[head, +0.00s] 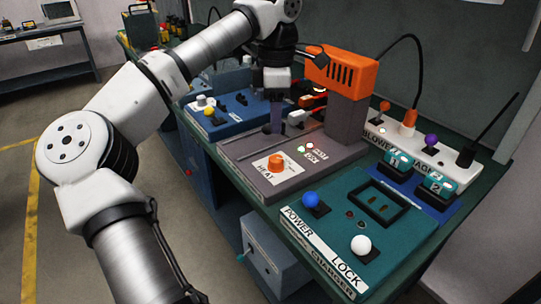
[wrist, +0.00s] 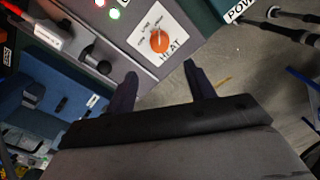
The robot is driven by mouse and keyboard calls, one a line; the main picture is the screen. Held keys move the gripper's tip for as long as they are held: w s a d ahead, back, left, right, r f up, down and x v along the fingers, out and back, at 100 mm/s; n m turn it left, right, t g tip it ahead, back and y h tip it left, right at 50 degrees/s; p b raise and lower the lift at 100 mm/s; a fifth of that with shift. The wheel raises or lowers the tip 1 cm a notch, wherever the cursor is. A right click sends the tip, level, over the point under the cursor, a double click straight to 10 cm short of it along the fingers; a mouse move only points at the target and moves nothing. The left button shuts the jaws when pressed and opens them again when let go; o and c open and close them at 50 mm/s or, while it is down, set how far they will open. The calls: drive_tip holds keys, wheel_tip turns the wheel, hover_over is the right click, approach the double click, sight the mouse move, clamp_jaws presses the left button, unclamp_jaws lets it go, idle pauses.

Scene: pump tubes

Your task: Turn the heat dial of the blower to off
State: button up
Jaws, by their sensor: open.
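The blower is a grey base (head: 258,178) with an orange and grey housing (head: 341,72) at its back. Its orange heat dial (head: 275,163) sits on a white HEAT label at the front of the base. The dial also shows in the wrist view (wrist: 159,41), beyond my fingertips; its exact pointer setting is too small to read. My gripper (head: 274,125) is over the left part of the blower base, left of and behind the dial. In the wrist view my gripper (wrist: 161,80) has its two fingers apart with nothing between them.
A teal charger panel (head: 345,225) with blue and white knobs is right of the blower. A blue panel (head: 228,113) is left of it. A white power strip (head: 425,155) with plugs lies behind the charger.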

sight(276, 158)
wheel_tip(276, 158, down, 12)
drive_tip(key=shift+d+r, duration=0.1)
drive_tip(key=shift+r, duration=0.1)
drive_tip(key=shift+c, duration=0.3)
drive_tip(key=c, duration=0.9)
